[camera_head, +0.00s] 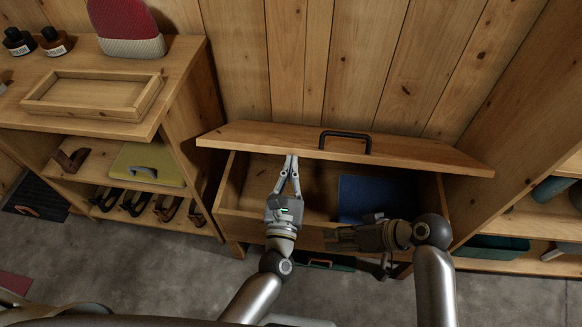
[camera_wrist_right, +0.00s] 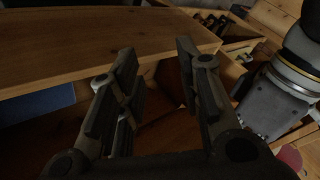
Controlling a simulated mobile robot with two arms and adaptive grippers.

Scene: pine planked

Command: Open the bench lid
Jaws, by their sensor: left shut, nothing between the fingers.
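The wooden bench lid (camera_head: 430,152) is raised partway, with a gap that shows the inside of the bench (camera_head: 240,222). A black handle (camera_head: 345,135) sits on the lid near its front edge. My left gripper (camera_head: 291,162) is shut and empty, its fingertips at the underside of the lid's front edge; I cannot tell whether they touch. My right gripper (camera_head: 334,238) is open and empty in front of the bench, pointing left, below the lid. In the right wrist view its fingers (camera_wrist_right: 148,68) stand apart, with the lid (camera_wrist_right: 90,40) beyond and above.
A blue item (camera_head: 360,194) lies inside the bench. A shelf unit on the left holds a wooden tray (camera_head: 92,97), a yellow-green item (camera_head: 150,165) and footwear (camera_head: 135,200). Another shelf (camera_head: 520,222) stands close on the right. Planked wall is behind the lid.

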